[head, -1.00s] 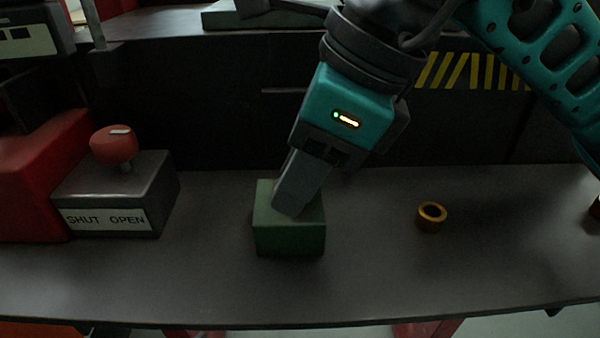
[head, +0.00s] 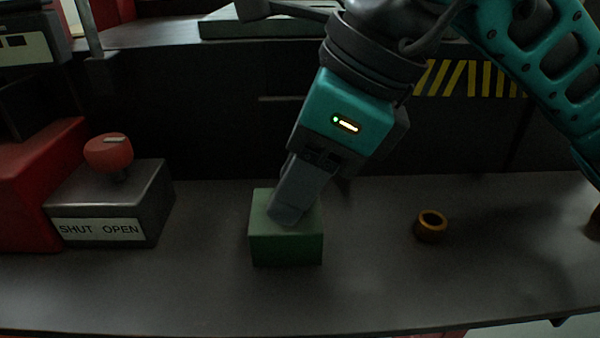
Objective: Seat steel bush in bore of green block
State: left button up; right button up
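The green block (head: 286,249) stands on the dark bench, left of the middle of the head view. My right gripper (head: 288,212) points down and to the left, with its fingers in front of the block's top. The fingers hide the bore and most of the top face. I see the fingers nearly side-on, so I cannot tell whether they are open or shut. No steel bush shows; anything between or under the fingertips is hidden. My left gripper is not in view.
A brass-coloured ring (head: 431,226) lies on the bench to the right of the block. A grey box with a red knob (head: 109,152) and a SHUT OPEN label stands left, beside a red housing (head: 35,190). Bare bench (head: 180,290) lies in front.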

jog(key=shift+s+f+p, duration=0.35)
jog(key=shift+s+f, duration=0.1)
jog(key=shift+f, duration=0.2)
jog(key=w+p+v, duration=0.1)
jog(key=p+v, duration=0.1)
jog(key=v, duration=1)
jog(key=shift+a+r+p, duration=0.25)
jog(key=shift+r+p, duration=0.05)
jog(key=shift+r, duration=0.25)
